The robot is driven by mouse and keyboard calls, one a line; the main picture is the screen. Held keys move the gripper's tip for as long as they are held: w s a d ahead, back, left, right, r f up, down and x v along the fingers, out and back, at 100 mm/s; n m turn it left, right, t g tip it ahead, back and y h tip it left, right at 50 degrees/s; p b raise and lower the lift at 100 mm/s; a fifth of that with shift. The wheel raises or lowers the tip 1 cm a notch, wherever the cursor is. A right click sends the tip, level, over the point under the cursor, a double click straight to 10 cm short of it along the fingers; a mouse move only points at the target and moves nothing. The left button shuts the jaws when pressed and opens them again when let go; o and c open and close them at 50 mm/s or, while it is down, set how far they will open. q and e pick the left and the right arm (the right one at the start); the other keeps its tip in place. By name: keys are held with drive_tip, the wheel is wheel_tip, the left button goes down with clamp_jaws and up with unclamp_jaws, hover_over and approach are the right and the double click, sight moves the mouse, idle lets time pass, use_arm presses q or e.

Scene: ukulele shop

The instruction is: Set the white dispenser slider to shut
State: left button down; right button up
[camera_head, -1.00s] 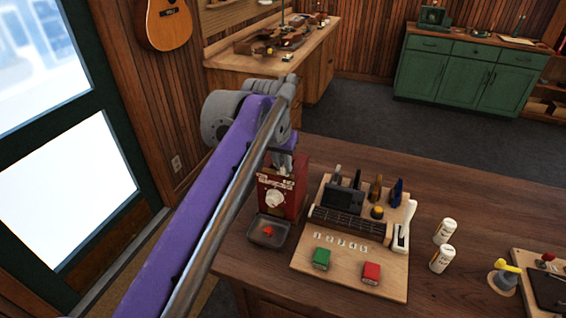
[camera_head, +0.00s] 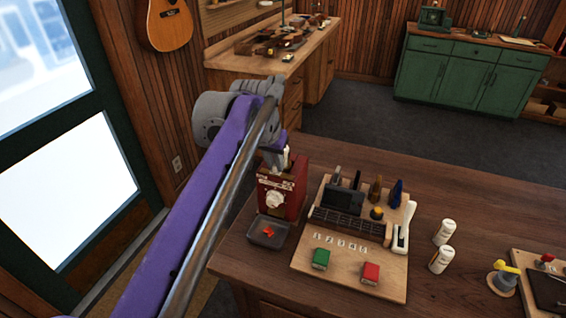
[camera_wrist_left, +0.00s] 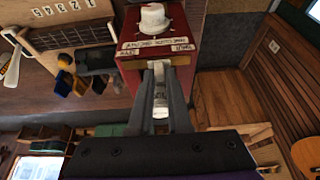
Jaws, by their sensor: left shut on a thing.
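The red dispenser (camera_head: 284,193) stands at the near left of the wooden counter, with a white round knob and pale label strips on its front. In the left wrist view the dispenser (camera_wrist_left: 188,67) shows from above, its label words too small to read surely. My left gripper (camera_wrist_left: 158,70) is at its top edge, shut on the white slider (camera_wrist_left: 160,103), seen between the fingers. In the head view the gripper (camera_head: 284,160) is over the dispenser's top, partly covered by my arm. The slider's exact setting is unclear. My right gripper is not in view.
A dark tray (camera_head: 255,237) with small red pieces sits before the dispenser. Two white bottles (camera_head: 443,246) stand farther right.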

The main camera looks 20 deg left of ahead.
use_arm(q)
drive_tip(key=shift+a, duration=0.9)
drive_tip(key=shift+d, duration=0.1)
drive_tip(key=c, duration=1.3)
unclamp_jaws()
drive_tip(key=o, duration=0.4)
drive_tip(key=shift+a, duration=0.25)
drive_tip(key=shift+o, duration=0.2)
drive_tip(key=shift+s+d+r, duration=0.1)
drive_tip(key=shift+d+r, duration=0.05)
drive_tip(key=v, duration=1)
drive_tip(key=shift+r+p, duration=0.25)
drive_tip(key=shift+p, duration=0.2)
drive_tip(key=shift+s, duration=0.1)
